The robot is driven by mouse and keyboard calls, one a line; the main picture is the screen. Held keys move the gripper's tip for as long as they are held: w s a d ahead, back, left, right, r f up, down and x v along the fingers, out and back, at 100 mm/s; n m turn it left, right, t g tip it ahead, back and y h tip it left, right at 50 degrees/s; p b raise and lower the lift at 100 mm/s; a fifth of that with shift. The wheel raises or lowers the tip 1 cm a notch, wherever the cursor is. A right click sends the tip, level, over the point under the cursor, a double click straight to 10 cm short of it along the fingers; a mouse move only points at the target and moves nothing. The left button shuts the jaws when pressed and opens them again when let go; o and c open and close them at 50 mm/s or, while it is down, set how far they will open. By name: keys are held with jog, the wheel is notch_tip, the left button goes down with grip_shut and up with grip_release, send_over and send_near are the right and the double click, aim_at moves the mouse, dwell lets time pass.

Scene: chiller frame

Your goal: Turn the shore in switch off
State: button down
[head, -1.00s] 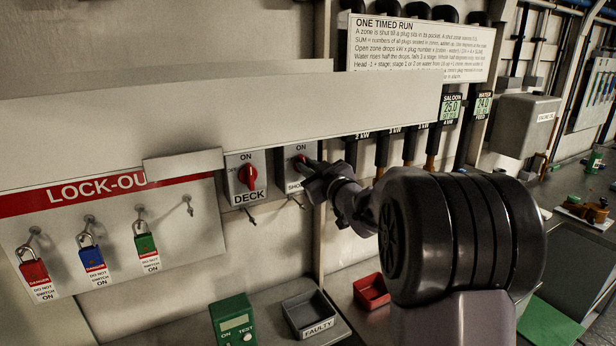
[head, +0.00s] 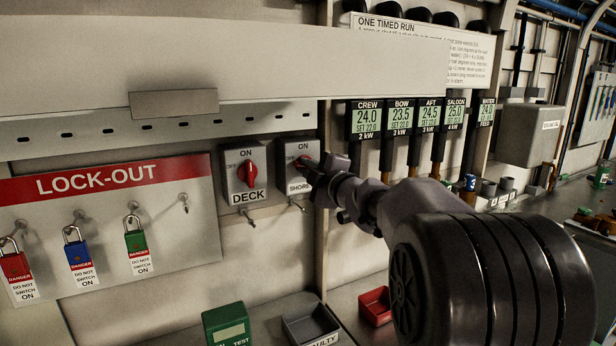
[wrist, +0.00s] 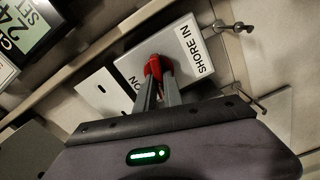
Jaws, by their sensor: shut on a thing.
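The shore in switch (head: 299,181) is a light grey box on the wall, with ON at its top and a SHORE label below. It also shows in the wrist view (wrist: 190,72), where its label reads SHORE IN. Its red knob (wrist: 154,66) sits between the fingers of my gripper (wrist: 157,84), which is shut on it. In the head view my gripper (head: 318,171) reaches the switch from the right and hides part of the knob. The gripper covers part of the dial, so I cannot tell exactly which way the knob points.
The similar DECK switch (head: 244,176) is close on the left, its red knob upright toward ON. A LOCK-OUT board (head: 110,225) with red, blue and green padlocks hangs further left. Several displays (head: 367,121) are above right. A FAULTY tray (head: 311,325) and red bin (head: 375,305) stand below.

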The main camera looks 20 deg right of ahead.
jog(key=shift+f+n+b, duration=0.15)
jog(key=shift+n+b, duration=0.75)
jog(key=shift+n, duration=0.7)
jog(key=c, duration=1.5)
grip_release()
jog(key=shift+o, duration=0.2)
jog(key=shift+s, duration=0.1)
jog(key=s+p, duration=0.2)
jog(key=s, duration=1.5)
jog(key=shift+s+d+p, duration=0.15)
jog(key=shift+d+p, duration=0.1)
jog(key=shift+p, duration=0.05)
